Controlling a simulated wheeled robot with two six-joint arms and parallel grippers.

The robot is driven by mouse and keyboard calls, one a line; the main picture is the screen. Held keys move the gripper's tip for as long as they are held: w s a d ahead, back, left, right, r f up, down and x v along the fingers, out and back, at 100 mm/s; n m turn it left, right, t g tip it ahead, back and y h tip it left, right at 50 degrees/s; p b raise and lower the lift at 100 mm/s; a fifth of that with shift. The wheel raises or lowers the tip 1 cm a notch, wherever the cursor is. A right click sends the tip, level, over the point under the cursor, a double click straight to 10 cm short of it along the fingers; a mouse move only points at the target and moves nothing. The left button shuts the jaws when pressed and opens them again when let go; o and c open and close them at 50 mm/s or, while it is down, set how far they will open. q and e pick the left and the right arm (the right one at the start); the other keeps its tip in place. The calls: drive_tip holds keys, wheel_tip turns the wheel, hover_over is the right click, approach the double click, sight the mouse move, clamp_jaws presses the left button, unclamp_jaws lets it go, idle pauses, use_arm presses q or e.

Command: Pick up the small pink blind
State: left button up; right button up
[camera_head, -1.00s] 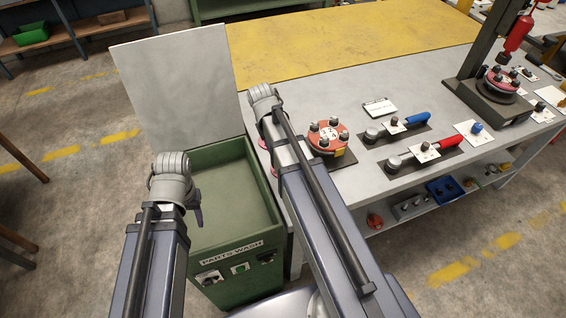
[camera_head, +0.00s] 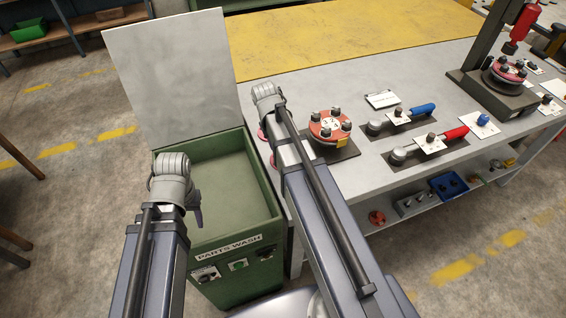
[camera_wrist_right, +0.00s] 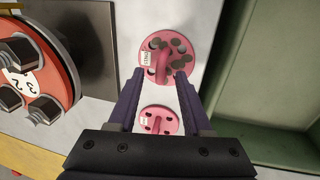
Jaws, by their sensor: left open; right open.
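In the right wrist view the small pink blind (camera_wrist_right: 158,120) lies flat on the grey bench top, seen between the fingers of my right gripper (camera_wrist_right: 157,78). It has several dark holes and a raised bar with a white tag. The right gripper is open and empty. A larger pink blind (camera_wrist_right: 180,45) with a handle and several holes lies just beyond the fingertips. In the head view my right wrist hides most of both blinds; only pink edges show. My left gripper (camera_head: 196,212) is open above the parts washer, mostly hidden behind its wrist.
An orange-red flanged spool (camera_head: 330,126) with several bolts stands on a dark plate beside the blinds. The green parts washer (camera_head: 268,190) with its raised lid (camera_head: 170,75) adjoins the bench. Torque tools with red (camera_head: 456,132) and blue handles lie to the right.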

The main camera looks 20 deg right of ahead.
drive_tip(key=f, duration=0.1)
drive_tip(key=f+b, duration=0.1)
drive_tip(key=shift+d+f+b, duration=0.25)
drive_tip(key=shift+f+b, duration=0.15)
use_arm(q)
wheel_tip(320, 180, down, 3)
drive_tip(key=shift+r, duration=0.2)
use_arm(e)
drive_tip(key=shift+r, duration=0.1)
drive_tip(key=shift+c, duration=0.4)
clamp_jaws()
